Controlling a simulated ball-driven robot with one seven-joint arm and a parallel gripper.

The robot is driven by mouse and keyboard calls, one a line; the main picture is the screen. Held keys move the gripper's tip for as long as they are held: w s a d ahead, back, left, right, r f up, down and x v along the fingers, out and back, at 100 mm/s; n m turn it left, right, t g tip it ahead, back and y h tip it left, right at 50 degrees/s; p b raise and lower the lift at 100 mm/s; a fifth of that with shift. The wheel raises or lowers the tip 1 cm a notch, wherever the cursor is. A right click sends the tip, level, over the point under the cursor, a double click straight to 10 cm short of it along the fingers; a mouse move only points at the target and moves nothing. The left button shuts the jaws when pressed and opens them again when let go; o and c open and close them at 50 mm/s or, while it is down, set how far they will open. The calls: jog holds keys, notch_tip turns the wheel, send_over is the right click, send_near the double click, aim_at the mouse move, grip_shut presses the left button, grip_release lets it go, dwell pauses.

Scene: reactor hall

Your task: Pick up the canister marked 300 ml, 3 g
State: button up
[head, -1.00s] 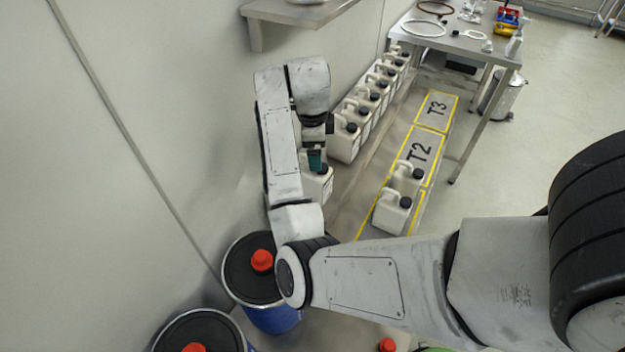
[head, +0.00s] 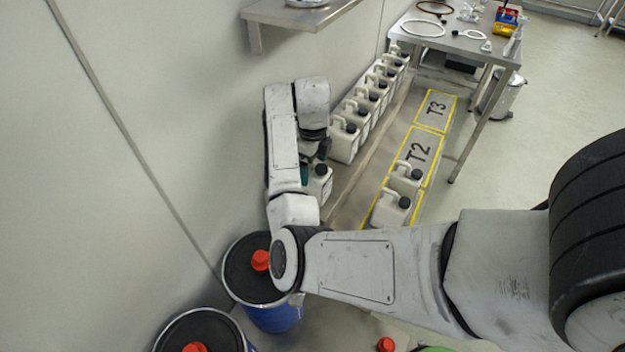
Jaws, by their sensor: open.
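A row of white canisters (head: 345,141) with black caps stands along the wall on a low ledge. The nearest one, a white canister (head: 320,183), stands apart from the row, directly at my gripper (head: 314,172). My gripper is open around or beside the top of this canister; my arm hides part of it, and I cannot tell whether they touch. Two more white canisters, one nearer (head: 390,208) and one farther (head: 406,177), stand on the yellow-marked floor by T2. The labels are too small to read, so I cannot tell which canister is marked 300 ml, 3 g.
Blue drums with black lids, one (head: 258,270) and another (head: 200,335), stand at the lower left. A metal table (head: 455,45) stands at the back right. A wall shelf (head: 290,14) juts out above the arm.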

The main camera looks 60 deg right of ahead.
jog(key=shift+f, duration=0.15)
grip_shut()
dwell(0.9)
